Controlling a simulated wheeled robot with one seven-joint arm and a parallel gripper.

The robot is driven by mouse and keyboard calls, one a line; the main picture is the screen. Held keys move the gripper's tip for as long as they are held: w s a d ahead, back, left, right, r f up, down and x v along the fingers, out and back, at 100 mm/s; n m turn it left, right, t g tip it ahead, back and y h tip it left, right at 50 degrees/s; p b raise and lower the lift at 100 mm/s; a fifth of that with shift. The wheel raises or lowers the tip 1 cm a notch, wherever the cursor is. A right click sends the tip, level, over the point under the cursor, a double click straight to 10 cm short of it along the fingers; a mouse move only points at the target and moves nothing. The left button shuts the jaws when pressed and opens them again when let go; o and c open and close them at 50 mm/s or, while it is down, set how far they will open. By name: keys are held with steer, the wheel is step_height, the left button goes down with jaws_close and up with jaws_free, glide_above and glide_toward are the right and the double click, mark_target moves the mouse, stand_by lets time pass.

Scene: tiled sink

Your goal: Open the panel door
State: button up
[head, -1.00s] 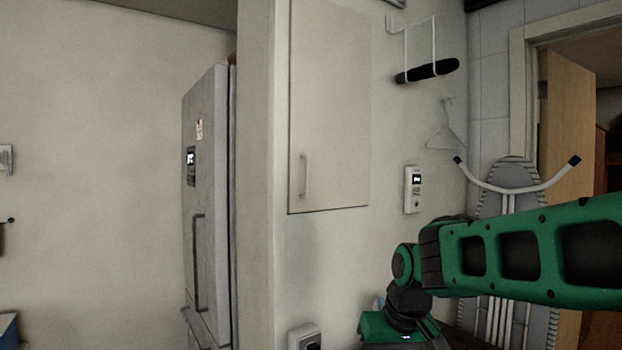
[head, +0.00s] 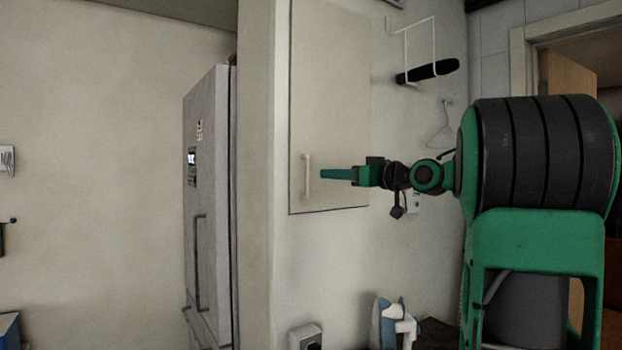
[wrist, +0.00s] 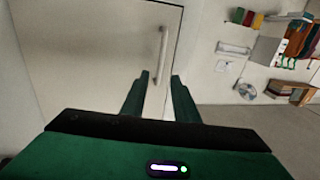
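The panel door (head: 335,90) is a beige rectangular panel set in the wall, and it looks shut. Its slim vertical handle (head: 307,176) is near the lower left corner. My gripper (head: 324,174) points left in front of the panel, a little to the right of the handle. In the wrist view the handle (wrist: 162,58) stands beyond the fingertips, roughly in line with the gap between them. The two green fingers (wrist: 160,80) are apart with nothing between them. I see no contact with the handle.
A grey fridge (head: 208,200) stands left of the wall edge. A wire holder with a black roll (head: 428,71) and a hanger (head: 440,128) are right of the panel. An iron (head: 392,322) and a wall box (head: 305,337) are below.

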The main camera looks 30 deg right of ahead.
mark_target(309, 173)
steer(key=x, duration=0.8)
steer(key=shift+w+a, duration=0.1)
steer(key=shift+w, duration=0.3)
